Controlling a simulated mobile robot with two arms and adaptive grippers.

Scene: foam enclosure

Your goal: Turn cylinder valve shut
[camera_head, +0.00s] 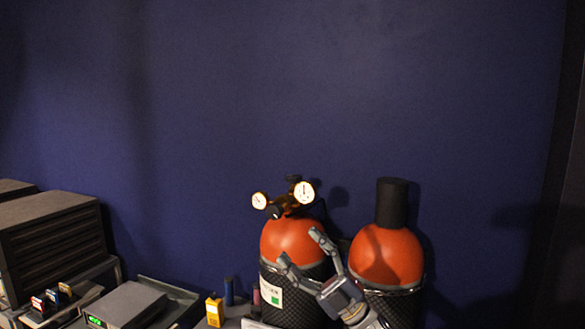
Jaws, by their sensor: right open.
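Two gas cylinders with orange tops and dark lower bodies stand against the blue wall. The left cylinder (288,241) carries a brass regulator with two white round gauges (304,192) and a dark knob (275,212). A dark piece that may be the valve handle (292,179) sits at its top. The right cylinder (385,258) has a tall black cap (392,203). My right gripper (298,246) is open and empty in front of the left cylinder, below the gauges, its fingers pointing up and left. It hides part of that cylinder's body. My left gripper is out of view.
A dark slatted equipment box (52,243) stands at far left. A grey device with a green display (125,305), a yellow item (214,311) and a blue cylinder (229,291) are at lower left. The wall area above is clear.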

